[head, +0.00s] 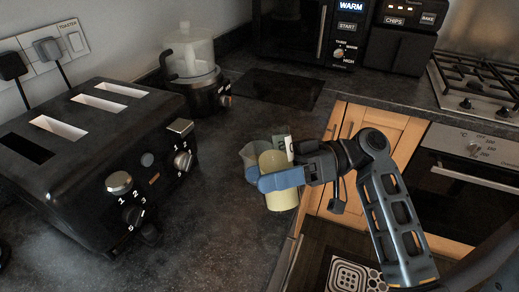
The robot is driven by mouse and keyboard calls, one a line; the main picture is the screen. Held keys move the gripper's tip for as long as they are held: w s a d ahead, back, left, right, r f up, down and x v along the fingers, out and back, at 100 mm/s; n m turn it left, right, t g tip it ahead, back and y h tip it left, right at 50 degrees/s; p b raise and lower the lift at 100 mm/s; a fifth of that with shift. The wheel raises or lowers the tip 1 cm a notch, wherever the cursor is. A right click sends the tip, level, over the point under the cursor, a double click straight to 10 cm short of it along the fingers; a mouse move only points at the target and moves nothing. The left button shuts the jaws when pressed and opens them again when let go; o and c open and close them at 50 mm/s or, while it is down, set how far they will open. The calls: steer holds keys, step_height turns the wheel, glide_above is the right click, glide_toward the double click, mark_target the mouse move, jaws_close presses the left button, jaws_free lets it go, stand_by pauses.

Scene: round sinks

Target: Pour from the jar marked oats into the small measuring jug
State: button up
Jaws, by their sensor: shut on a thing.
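My gripper (262,179), with blue fingers, is shut around a jar with pale yellow contents (280,200), over the counter near its front edge. The jar looks close to upright. A pale label with a dark mark, partly hidden by the gripper, shows at its upper right. A clear, see-through vessel (250,153), perhaps the small measuring jug, shows just behind and left of the jar. The fingers and jar hide much of it, and I cannot tell whether the two touch.
A black toaster (75,165) fills the left of the dark counter (225,215). A food processor (193,65) stands behind it. A microwave (305,30), an air fryer (400,40) and a gas hob (475,75) line the back. Wooden cupboards and an oven lie below at right.

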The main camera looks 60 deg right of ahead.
mark_target(266, 197)
steer(key=shift+s+a+f+n, duration=0.1)
steer(key=shift+f+n, duration=0.1)
steer(key=shift+f, duration=0.25)
steer(key=shift+s+a+f+n, duration=0.1)
steer(key=shift+f+n, duration=0.1)
steer(key=shift+f, duration=0.2)
steer(key=shift+s+a+f+n, duration=0.1)
steer(key=shift+f+n, duration=0.05)
steer(key=shift+n, duration=0.25)
steer(key=n, duration=0.3)
steer(key=shift+s+a+f, duration=0.1)
steer(key=shift+s+a, duration=0.25)
steer(key=shift+s+a+f+n, duration=0.15)
steer(key=shift+f+n, duration=0.05)
steer(key=shift+n, duration=0.9)
